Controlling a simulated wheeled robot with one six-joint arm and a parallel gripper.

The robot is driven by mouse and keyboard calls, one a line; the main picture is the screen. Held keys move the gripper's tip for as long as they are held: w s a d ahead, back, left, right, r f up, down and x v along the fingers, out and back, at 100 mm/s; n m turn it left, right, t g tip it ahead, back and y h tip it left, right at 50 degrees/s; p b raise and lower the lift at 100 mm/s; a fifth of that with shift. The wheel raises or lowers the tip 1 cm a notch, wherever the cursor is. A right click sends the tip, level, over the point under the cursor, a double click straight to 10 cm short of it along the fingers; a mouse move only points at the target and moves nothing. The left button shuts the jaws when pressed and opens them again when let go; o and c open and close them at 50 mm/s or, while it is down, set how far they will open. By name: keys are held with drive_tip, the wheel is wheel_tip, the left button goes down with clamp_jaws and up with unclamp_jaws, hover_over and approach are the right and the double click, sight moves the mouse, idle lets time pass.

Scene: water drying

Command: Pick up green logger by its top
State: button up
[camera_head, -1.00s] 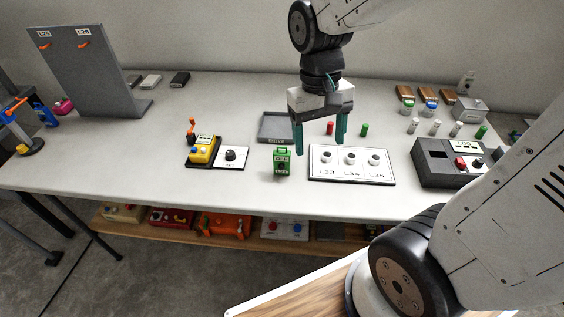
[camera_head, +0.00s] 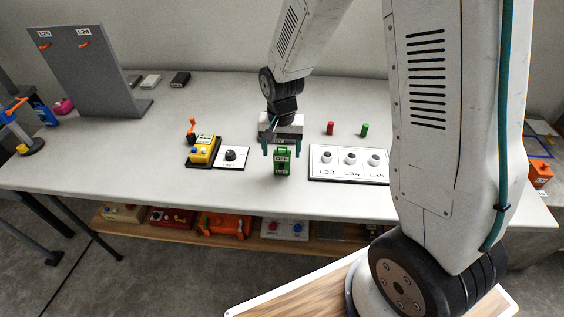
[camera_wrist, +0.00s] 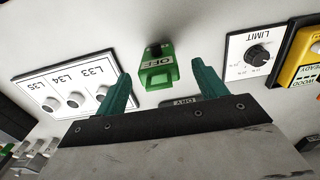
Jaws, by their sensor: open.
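The green logger (camera_head: 282,163) stands upright on the white table, with a label on its upper part. It also shows in the wrist view (camera_wrist: 158,73), where its label reads OFF and a dark knob shows at its far end. My gripper (camera_head: 282,147) is open and empty, just behind and above the logger in the head view. In the wrist view my two teal fingers (camera_wrist: 162,88) are spread, one on each side of the logger's line, with the logger between and slightly beyond their tips. I see no contact.
A white panel (camera_head: 326,171) labelled L33 to L35 lies right of the logger. A LIMIT dial plate (camera_head: 232,166) and a yellow device (camera_head: 202,149) are on the left. Red (camera_head: 330,128) and green (camera_head: 364,130) cylinders stand behind. The table in front is clear.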

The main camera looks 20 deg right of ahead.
sight(282, 153)
wheel_tip(282, 153, down, 4)
drive_tip(key=shift+d+r, duration=0.1)
drive_tip(key=shift+r, duration=0.15)
drive_tip(key=shift+c, duration=0.3)
drive_tip(key=c, duration=1)
drive_tip(key=shift+r, duration=0.1)
